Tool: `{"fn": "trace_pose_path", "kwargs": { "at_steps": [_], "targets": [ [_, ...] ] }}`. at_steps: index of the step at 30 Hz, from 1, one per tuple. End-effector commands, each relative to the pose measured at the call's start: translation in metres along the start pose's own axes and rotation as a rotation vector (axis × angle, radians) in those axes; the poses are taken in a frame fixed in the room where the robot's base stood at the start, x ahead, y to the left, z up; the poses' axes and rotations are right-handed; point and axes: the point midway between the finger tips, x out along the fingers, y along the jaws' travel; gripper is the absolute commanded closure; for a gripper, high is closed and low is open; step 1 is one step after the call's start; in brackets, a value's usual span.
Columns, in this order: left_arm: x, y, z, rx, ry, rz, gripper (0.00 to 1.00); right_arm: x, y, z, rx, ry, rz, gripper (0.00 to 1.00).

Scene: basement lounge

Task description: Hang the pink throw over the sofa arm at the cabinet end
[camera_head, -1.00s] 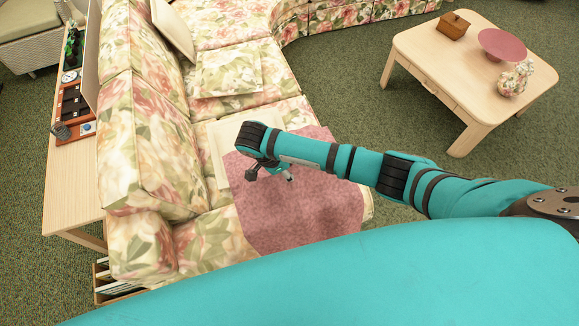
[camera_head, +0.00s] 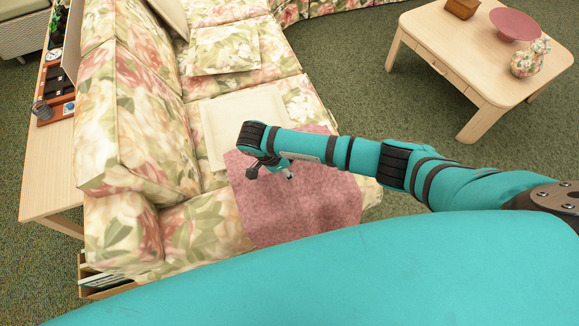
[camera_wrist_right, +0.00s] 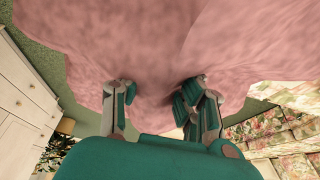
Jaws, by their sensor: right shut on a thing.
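The pink throw (camera_head: 305,212) hangs from my right gripper (camera_head: 270,172) and spreads in front of the floral sofa's near seat. It also fills the upper part of the right wrist view (camera_wrist_right: 150,55), bunched at the fingers. My right gripper (camera_wrist_right: 160,105) is shut on the throw. The sofa's near arm (camera_head: 122,232) is at the lower left, left of the throw and bare. Whether the throw touches the sofa cannot be told. My left gripper is out of view.
A cream cushion (camera_head: 218,112) lies on the seat behind the gripper. A side table (camera_head: 45,185) runs behind the sofa. A box of books (camera_head: 95,284) stands beside the near arm. A coffee table (camera_head: 450,52) stands at upper right. A white drawer cabinet (camera_wrist_right: 22,95) shows in the wrist view.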

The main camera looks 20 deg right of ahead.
Motion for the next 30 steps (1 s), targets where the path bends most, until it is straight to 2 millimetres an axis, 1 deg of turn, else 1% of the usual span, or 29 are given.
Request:
{"fn": "trace_pose_path", "kwargs": {
  "at_steps": [1, 9, 13, 19, 30],
  "targets": [
    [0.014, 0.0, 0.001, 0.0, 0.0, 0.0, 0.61, 0.013, -0.001, 0.005, 0.0, 0.0, -0.001, 1.0],
    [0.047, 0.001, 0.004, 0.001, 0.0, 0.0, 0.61, 0.047, -0.001, 0.019, 0.001, 0.001, 0.0, 1.0],
    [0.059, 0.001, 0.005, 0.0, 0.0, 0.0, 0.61, 0.059, -0.001, 0.024, 0.0, 0.001, -0.001, 1.0],
    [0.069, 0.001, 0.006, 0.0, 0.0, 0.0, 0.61, 0.069, -0.001, 0.028, 0.001, 0.0, 0.0, 1.0],
    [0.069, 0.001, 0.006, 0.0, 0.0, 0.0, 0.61, 0.07, -0.001, 0.029, 0.001, 0.0, 0.0, 1.0]
  ]
}}
